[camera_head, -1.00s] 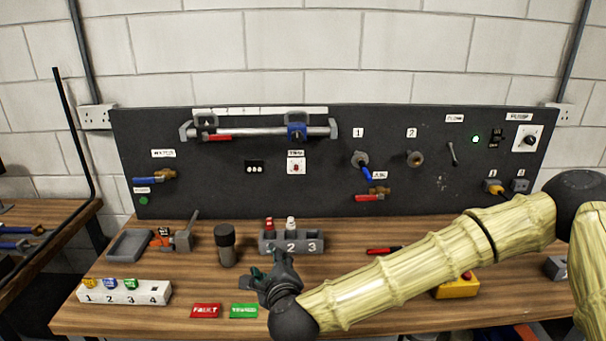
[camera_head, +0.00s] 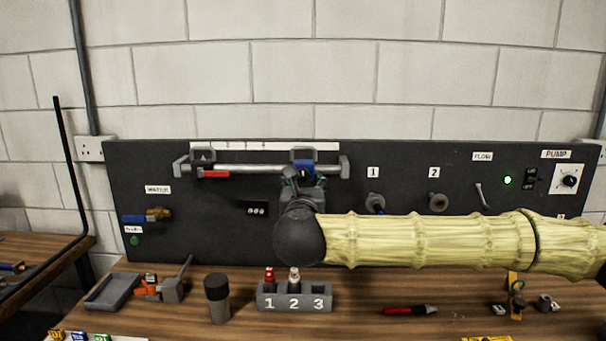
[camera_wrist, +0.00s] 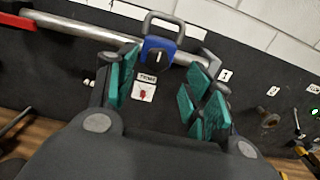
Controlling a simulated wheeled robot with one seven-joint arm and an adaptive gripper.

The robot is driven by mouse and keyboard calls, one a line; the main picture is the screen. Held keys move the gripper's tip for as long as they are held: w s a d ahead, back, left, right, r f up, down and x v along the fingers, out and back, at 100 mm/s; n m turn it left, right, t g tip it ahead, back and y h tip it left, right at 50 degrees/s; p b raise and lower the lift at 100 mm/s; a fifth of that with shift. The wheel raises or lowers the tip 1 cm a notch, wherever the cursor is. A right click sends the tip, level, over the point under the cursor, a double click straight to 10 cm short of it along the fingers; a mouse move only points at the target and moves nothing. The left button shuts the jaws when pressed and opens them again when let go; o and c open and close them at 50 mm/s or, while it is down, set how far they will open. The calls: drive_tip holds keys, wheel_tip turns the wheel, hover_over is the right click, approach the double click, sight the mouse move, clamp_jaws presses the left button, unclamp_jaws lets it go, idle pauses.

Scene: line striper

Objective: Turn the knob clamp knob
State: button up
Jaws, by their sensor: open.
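The blue clamp (camera_head: 304,168) sits on the metal rail (camera_head: 245,168) of the black panel, below a grey loop handle. It also shows in the wrist view (camera_wrist: 158,48), where a small pale mark is on its front. The clamp appears beyond the fingertips; contact is not visible.
A white label with a red switch (camera_wrist: 143,91) is below the clamp. A grey numbered holder (camera_head: 294,297) and a dark cylinder (camera_head: 217,298) stand on the bench below.

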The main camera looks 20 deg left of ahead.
sight(303, 175)
drive_tip(key=shift+p+x, duration=0.7)
drive_tip(key=shift+x, duration=2.35)
drive_tip(key=shift+s+f, duration=0.1)
drive_tip(key=shift+f, duration=0.05)
drive_tip(key=shift+a, duration=0.1)
drive_tip(key=c, duration=1)
